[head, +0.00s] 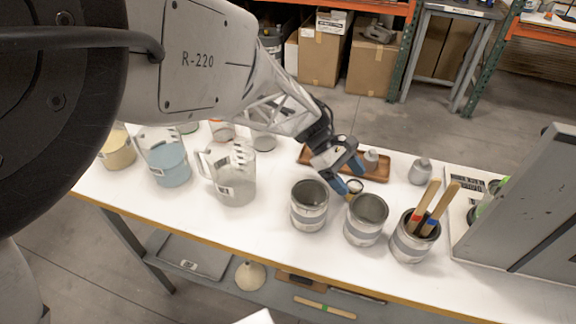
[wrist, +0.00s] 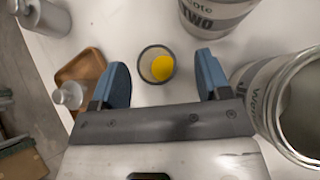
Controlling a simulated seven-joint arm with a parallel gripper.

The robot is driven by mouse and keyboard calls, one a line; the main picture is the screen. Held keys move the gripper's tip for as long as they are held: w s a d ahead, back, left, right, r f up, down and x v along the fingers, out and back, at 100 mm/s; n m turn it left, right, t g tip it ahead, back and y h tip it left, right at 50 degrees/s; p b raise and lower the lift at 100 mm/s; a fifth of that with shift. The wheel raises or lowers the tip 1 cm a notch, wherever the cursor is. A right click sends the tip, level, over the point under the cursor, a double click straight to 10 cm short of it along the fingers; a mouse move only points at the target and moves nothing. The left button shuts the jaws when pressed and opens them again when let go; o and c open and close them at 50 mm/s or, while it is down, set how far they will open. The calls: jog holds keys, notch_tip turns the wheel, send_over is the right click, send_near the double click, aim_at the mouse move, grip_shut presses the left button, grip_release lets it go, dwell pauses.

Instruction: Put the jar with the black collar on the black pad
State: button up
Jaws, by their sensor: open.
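A small clear jar (wrist: 157,52) with a dark rim and yellow contents stands on the white table. In the head view, the small jar (head: 355,187) sits just beside my fingertips, partly hidden by them. I cannot tell for sure that its rim is the black collar. My gripper (head: 349,175) is open and empty above the table. In the wrist view, the blue fingers of my gripper (wrist: 164,75) stand apart on either side of the jar, with gaps on both sides. I cannot make out a black pad in either view.
A wooden tray (head: 379,176) with a grey bottle lies behind. A grey bottle (head: 420,173) and grey panel (head: 525,220) stand right. Glass pitchers (head: 235,180) stand left.

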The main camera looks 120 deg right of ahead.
jog(key=shift+s+a+r+m+t+h, duration=0.2)
jog(key=shift+a+m+t+h, duration=0.2)
jog(key=shift+m+t+h, duration=0.4)
jog(key=shift+s+a+r+m+t+h, duration=0.1)
jog(key=shift+a+r+m+t+h, duration=0.1)
jog(key=shift+m+t+h, duration=0.55)
jog(key=shift+s+r+m+t+h, duration=0.25)
jog(key=shift+r+m+t+h, duration=0.15)
jog(key=shift+m+h, duration=0.6)
jog(key=shift+a+r+m+t+h, duration=0.15)
jog(key=shift+r+m+t+h, duration=0.1)
jog(key=shift+m+h, duration=0.65)
jog(key=shift+s+r+m+h, duration=0.2)
jog(key=shift+r+m+h, duration=0.2)
jog(key=shift+m+h, duration=0.6)
jog(key=shift+f, duration=1.3)
jog(key=shift+f, duration=0.15)
